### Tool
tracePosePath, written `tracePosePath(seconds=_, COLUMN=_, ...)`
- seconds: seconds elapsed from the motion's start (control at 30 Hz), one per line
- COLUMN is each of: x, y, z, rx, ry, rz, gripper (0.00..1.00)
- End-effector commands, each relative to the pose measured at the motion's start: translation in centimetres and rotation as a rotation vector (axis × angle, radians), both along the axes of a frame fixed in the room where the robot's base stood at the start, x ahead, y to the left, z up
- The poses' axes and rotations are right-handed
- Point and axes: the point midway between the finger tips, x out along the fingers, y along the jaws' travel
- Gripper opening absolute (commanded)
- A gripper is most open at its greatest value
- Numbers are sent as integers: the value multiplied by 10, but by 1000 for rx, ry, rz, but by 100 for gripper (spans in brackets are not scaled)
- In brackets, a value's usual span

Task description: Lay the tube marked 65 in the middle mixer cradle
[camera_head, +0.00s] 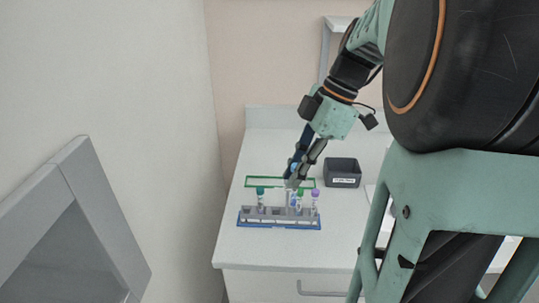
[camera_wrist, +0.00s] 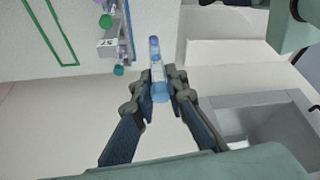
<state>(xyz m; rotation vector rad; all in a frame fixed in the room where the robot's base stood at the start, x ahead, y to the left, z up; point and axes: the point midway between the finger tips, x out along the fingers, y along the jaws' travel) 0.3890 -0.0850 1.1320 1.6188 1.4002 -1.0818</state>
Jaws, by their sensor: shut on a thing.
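My gripper (camera_head: 292,182) is above the tube rack (camera_head: 280,225), pointing down. In the wrist view its fingers (camera_wrist: 160,90) are shut on a clear tube with a light blue cap (camera_wrist: 160,97), which points away from the camera. No number can be read on this tube. The grey rack with a blue base holds a green-capped tube (camera_head: 260,191), another green-capped tube (camera_head: 300,193) and a purple-capped tube (camera_head: 316,194). Part of the rack shows in the wrist view (camera_wrist: 108,48). I cannot make out the mixer cradle in either view.
A dark bin with a white label (camera_head: 342,172) stands right of the rack. A green outline (camera_head: 250,182) lies on the white counter (camera_head: 240,245) behind the rack. My arm hides the counter's right part. A grey framed panel (camera_head: 75,225) stands at the left.

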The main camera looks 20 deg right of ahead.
Motion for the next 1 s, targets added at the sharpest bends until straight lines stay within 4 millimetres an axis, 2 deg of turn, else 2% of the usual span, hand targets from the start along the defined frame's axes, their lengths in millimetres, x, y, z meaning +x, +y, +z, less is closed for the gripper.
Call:
tracePosePath(seconds=0.17, x=1, y=0, z=18, rx=-1, ry=-1, rz=1, gripper=0)
tracePosePath(seconds=0.7, x=0, y=0, z=98, rx=0, ry=-1, rz=0, gripper=0)
tracePosePath(seconds=1.0, x=0, y=0, z=100, rx=0, ry=-1, rz=0, gripper=0)
